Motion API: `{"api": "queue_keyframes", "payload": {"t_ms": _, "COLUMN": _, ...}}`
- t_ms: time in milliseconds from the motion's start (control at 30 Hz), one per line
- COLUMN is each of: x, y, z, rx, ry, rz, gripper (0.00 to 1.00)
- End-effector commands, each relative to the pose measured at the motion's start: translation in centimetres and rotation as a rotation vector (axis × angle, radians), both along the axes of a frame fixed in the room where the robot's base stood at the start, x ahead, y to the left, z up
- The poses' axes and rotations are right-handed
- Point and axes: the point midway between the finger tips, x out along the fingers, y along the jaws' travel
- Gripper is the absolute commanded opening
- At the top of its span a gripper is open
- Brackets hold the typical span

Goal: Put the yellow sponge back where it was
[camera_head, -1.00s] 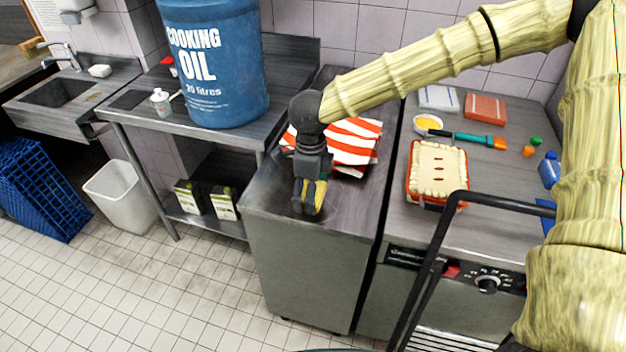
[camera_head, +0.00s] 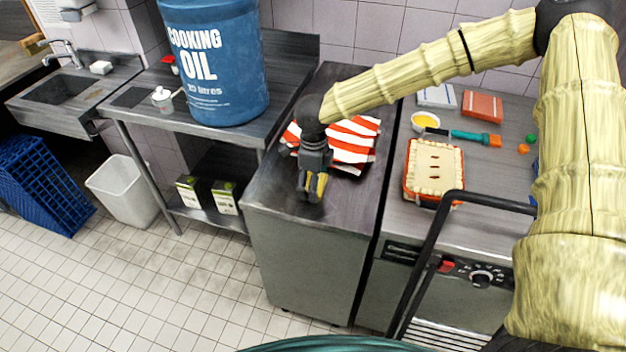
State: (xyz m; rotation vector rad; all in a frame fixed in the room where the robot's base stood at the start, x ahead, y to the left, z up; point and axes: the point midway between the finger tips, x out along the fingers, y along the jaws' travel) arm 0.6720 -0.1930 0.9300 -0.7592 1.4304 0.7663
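My gripper (camera_head: 310,192) points down over the dark-topped counter (camera_head: 270,185) in the middle, in front of the striped cloth. Its fingers are closed around the yellow sponge (camera_head: 320,185), which shows as a narrow yellow strip beside and between the dark fingers. The fingers hide most of the sponge. I cannot tell whether its lower end touches the counter top.
A red-and-white striped cloth (camera_head: 350,145) lies behind my gripper. A blue oil drum (camera_head: 215,65) stands on the left table. A pie in a red dish (camera_head: 435,172), a yellow bowl (camera_head: 425,121) and a brush (camera_head: 468,137) are on the right counter. The middle counter's front is bare.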

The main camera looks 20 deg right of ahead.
Motion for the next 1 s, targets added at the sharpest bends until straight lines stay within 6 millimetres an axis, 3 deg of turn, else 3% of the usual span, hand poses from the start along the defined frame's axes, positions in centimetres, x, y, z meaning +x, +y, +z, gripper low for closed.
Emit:
{"api": "queue_keyframes", "payload": {"t_ms": 233, "x": 0.0, "y": 0.0, "z": -0.1, "rx": 0.000, "ry": 0.000, "rz": 0.000, "gripper": 0.57}}
{"api": "queue_keyframes", "payload": {"t_ms": 267, "x": 0.0, "y": 0.0, "z": -0.1, "rx": 0.000, "ry": 0.000, "rz": 0.000, "gripper": 0.85}}
{"api": "queue_keyframes", "payload": {"t_ms": 367, "x": 0.0, "y": 0.0, "z": -0.1, "rx": 0.000, "ry": 0.000, "rz": -0.001, "gripper": 1.00}}
{"api": "queue_keyframes", "payload": {"t_ms": 767, "x": 0.0, "y": 0.0, "z": 0.0, "rx": 0.000, "ry": 0.000, "rz": -0.001, "gripper": 1.00}}
{"api": "queue_keyframes", "payload": {"t_ms": 1000, "x": 0.1, "y": 0.0, "z": 2.1, "rx": 0.000, "ry": -0.002, "rz": -0.002, "gripper": 1.00}}
